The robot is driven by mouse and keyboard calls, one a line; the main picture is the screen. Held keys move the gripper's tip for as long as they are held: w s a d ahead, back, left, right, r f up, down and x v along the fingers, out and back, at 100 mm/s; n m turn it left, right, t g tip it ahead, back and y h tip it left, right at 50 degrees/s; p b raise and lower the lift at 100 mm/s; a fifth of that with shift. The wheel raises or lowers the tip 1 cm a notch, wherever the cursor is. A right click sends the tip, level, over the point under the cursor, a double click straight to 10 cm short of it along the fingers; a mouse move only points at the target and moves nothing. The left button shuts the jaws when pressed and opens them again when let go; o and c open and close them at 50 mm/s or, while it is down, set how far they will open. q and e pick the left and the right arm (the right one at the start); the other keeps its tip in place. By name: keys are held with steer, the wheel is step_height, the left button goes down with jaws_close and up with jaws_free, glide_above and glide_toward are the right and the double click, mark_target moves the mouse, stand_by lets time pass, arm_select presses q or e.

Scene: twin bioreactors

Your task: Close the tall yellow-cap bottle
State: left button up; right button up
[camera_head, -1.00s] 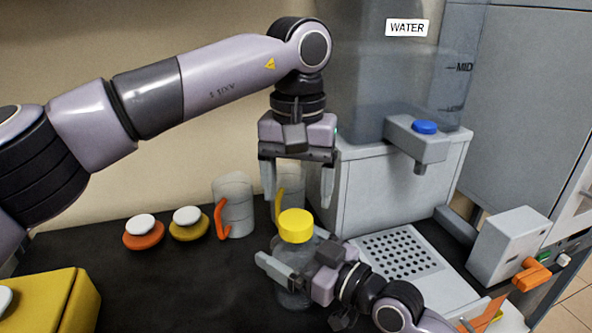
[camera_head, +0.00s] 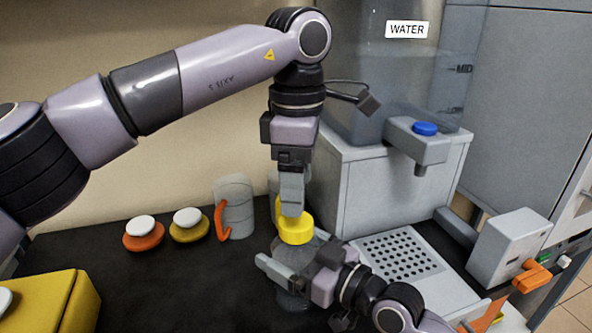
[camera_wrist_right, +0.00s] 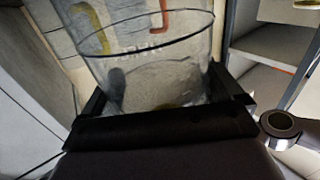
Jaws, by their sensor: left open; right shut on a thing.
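The tall bottle (camera_head: 292,254) is clear and stands upright, with the yellow cap (camera_head: 297,234) on top. Whether the cap is fully seated cannot be told. My right gripper (camera_head: 287,275) is shut around the bottle's body, below the cap. In the right wrist view the clear bottle wall (camera_wrist_right: 150,72) rises between the dark jaws (camera_wrist_right: 160,110). My left gripper (camera_head: 291,208) points down over the cap, seen edge-on. Its near finger overlaps the cap's upper edge in the picture and hides the far finger. The jaws are open; contact with the cap cannot be told.
A clear cup with an orange handle (camera_head: 236,207) stands behind left, with another vessel partly hidden beside it. Orange (camera_head: 143,236) and yellow (camera_head: 189,228) white-topped flasks are farther left. A yellow box (camera_head: 45,305) is front left. The water dispenser (camera_head: 385,185) stands close on the right.

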mark_target(296, 220)
arm_select(q)
steer(key=n, duration=0.6)
steer(key=shift+r, duration=0.2)
steer(key=n, duration=0.6)
steer(key=shift+r+n, duration=0.2)
steer(key=shift+n, duration=0.1)
steer(key=n, duration=0.4)
steer(key=shift+r+n, duration=0.15)
steer(key=shift+n, duration=0.15)
steer(key=n, duration=0.6)
steer(key=shift+s+a+r, duration=0.1)
steer(key=shift+r, duration=0.1)
steer(key=shift+f, duration=4)
steer(key=shift+c, duration=0.3)
